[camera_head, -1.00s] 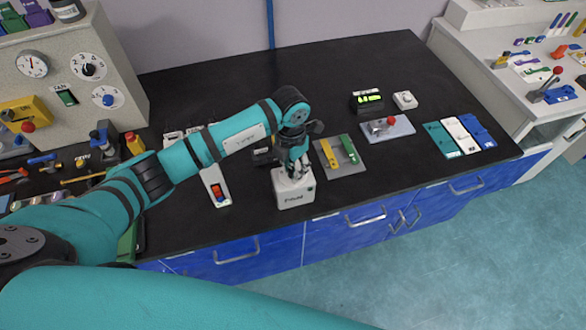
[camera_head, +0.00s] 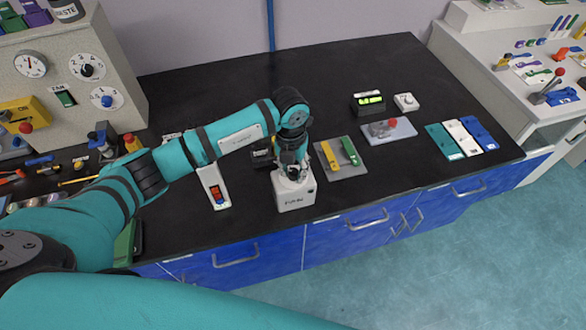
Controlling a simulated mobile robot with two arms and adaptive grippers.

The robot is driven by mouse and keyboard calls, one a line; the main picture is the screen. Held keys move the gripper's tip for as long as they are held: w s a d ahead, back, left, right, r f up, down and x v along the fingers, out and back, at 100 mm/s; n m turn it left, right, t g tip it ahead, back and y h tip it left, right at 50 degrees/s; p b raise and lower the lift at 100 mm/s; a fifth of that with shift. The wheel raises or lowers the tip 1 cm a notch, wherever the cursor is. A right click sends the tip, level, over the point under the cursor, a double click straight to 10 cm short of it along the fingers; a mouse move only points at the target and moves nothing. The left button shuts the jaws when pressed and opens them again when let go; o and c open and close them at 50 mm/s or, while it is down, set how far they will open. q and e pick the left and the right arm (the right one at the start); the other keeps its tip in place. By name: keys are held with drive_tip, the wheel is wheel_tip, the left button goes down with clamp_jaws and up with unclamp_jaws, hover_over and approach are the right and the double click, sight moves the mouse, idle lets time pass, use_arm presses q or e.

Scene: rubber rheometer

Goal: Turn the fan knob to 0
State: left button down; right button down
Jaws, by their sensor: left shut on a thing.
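The fan box (camera_head: 297,196) is a small white block with dark lettering on its front face, standing near the front edge of the black bench. My left gripper (camera_head: 292,173) points down onto its top and is shut on the knob there. The knob is mostly hidden by the fingers, so its setting cannot be read. My right gripper is not in view.
A grey plate with yellow and green bars (camera_head: 341,158) lies close right of the fan box. A red-switch strip (camera_head: 214,188) lies to the left. A grey panel with dials (camera_head: 70,75) stands at the back left. The bench's back middle is clear.

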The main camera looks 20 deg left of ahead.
sight(291, 170)
use_arm(q)
drive_tip(key=shift+w, duration=0.1)
drive_tip(key=c, duration=1)
unclamp_jaws()
drive_tip(key=shift+r, duration=0.25)
drive_tip(key=r, duration=1.1)
drive_tip(key=shift+a+r, duration=0.25)
drive_tip(key=shift+r, duration=0.05)
